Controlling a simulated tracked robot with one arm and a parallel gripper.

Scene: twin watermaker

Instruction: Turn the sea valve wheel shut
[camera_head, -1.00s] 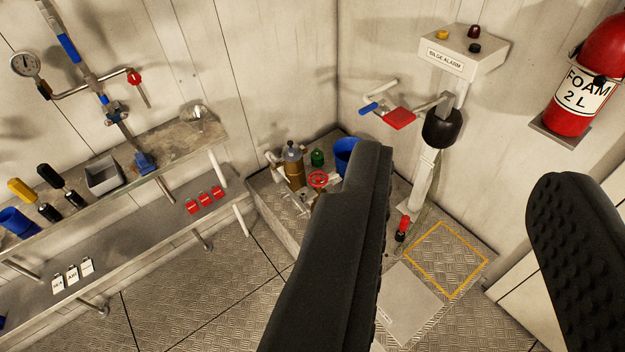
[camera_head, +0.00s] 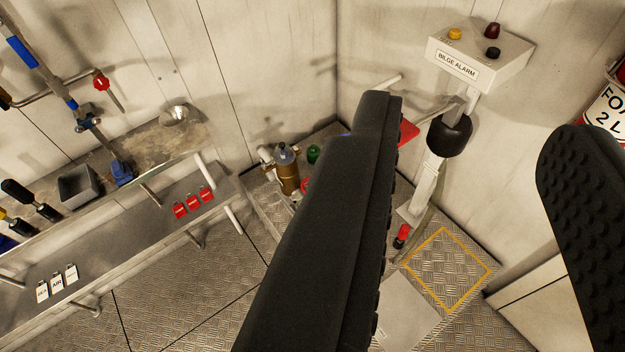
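A small red wheel (camera_head: 305,186) sits low in the back corner, beside a brass canister (camera_head: 287,172). My left finger hides most of it, and only a sliver shows. I cannot read a label on it. A second red wheel (camera_head: 101,82) is on the pipework on the left wall. My gripper (camera_head: 472,120) is open and empty, with its two black fingers wide apart. The left finger stands in front of the corner. The right finger is at the right edge. Neither visibly touches anything.
A bilge alarm box (camera_head: 480,57) stands on a post at the right, with a red handle (camera_head: 408,132) beside it. A bench (camera_head: 150,222) with red and white tags runs along the left. A yellow-framed floor square (camera_head: 447,270) lies below the post.

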